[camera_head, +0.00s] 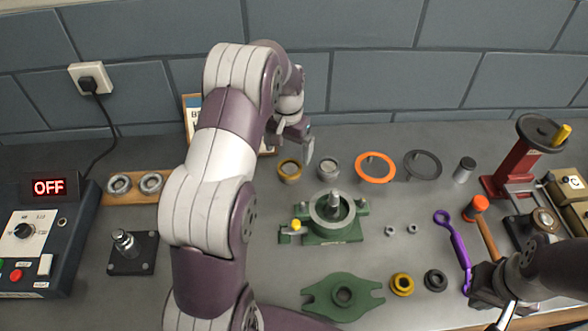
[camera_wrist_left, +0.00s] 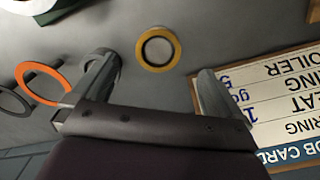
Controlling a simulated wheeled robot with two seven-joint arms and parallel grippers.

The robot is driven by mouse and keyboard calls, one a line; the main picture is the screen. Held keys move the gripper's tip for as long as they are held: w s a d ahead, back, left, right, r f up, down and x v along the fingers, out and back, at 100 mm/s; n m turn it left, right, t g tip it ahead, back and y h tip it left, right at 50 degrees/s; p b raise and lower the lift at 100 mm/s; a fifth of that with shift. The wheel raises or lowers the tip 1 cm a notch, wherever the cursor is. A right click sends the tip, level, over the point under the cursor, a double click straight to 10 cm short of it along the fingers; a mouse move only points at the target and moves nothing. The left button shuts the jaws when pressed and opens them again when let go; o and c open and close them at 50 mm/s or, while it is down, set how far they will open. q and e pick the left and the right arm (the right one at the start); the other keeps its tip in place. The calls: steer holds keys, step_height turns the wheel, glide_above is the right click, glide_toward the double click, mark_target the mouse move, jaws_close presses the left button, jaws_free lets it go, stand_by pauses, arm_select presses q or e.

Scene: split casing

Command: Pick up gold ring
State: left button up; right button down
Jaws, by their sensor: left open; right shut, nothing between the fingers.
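The gold ring (camera_head: 289,178) lies on the grey bench behind the green fixture, left of a similar silver ring (camera_head: 328,168). In the left wrist view the gold ring (camera_wrist_left: 158,69) shows as a round gold rim with a grey centre, just beyond the gap between the fingers. My left gripper (camera_head: 301,150) is open and empty, close behind the ring and apart from it; its two fingers (camera_wrist_left: 150,90) show in the left wrist view. My right gripper (camera_head: 486,288) is shut and empty at the front right, near the orange-headed hammer.
A job card (camera_wrist_left: 270,105) stands behind my left gripper. An orange ring (camera_head: 375,180) and a dark ring (camera_head: 437,166) lie to the right. The green fixture (camera_head: 333,237) stands in front. A yellow flanged part (camera_head: 402,290) lies at the front.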

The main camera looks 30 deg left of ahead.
mark_target(290, 168)
arm_select(q)
steer(key=shift+w+d+f+p, duration=0.15)
steer(key=shift+d+f+p, duration=0.1)
steer(key=shift+f, duration=0.35)
steer(key=shift+w+d+f+p, duration=0.1)
steer(key=shift+f+p, duration=0.1)
steer(key=shift+f, duration=0.35)
steer(key=f, duration=0.3)
steer(key=shift+s+a, duration=0.2)
steer(key=shift+s, duration=0.05)
steer(key=shift+a+f, duration=0.1)
steer(key=shift+f, duration=0.15)
steer(key=shift+w, duration=0.1)
steer(key=c, duration=1.2)
steer(key=shift+r, duration=0.1)
